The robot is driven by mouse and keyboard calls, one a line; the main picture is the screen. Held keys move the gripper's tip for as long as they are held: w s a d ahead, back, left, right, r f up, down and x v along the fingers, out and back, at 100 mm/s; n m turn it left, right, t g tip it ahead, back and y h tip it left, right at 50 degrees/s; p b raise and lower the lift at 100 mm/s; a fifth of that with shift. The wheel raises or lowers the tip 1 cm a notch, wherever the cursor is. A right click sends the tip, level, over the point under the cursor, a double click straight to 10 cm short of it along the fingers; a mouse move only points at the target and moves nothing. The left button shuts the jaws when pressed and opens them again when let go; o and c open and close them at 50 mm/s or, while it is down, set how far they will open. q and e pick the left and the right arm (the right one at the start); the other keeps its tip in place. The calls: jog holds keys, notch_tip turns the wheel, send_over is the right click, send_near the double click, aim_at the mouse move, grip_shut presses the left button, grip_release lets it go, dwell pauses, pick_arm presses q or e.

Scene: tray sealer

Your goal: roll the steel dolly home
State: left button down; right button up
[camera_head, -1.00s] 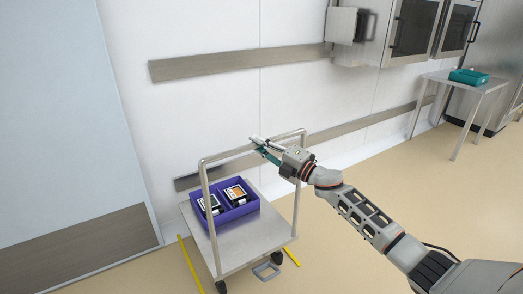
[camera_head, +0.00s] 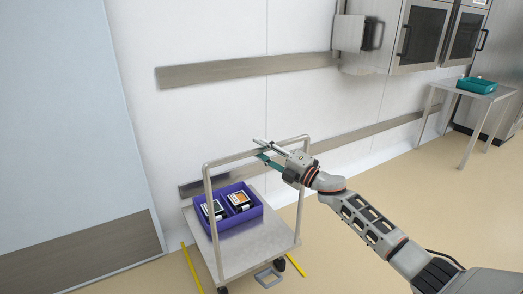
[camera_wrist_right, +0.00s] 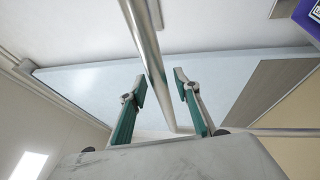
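My right gripper (camera_head: 262,149) is at the handle's top bar. In the right wrist view the handle bar (camera_wrist_right: 150,60) runs between the two teal-padded fingers (camera_wrist_right: 160,85), with visible gaps on both sides, so the gripper is open around it. My left gripper is not in view.
Yellow floor lines (camera_head: 192,268) lie at both sides of the dolly. A wall with a bumper rail (camera_head: 250,68) is behind it. A steel table (camera_head: 475,91) with a teal tray (camera_head: 477,86) stands at the right by steel cabinets. The floor at the right is open.

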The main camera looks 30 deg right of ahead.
jog(key=v, duration=1.2)
dwell(0.4)
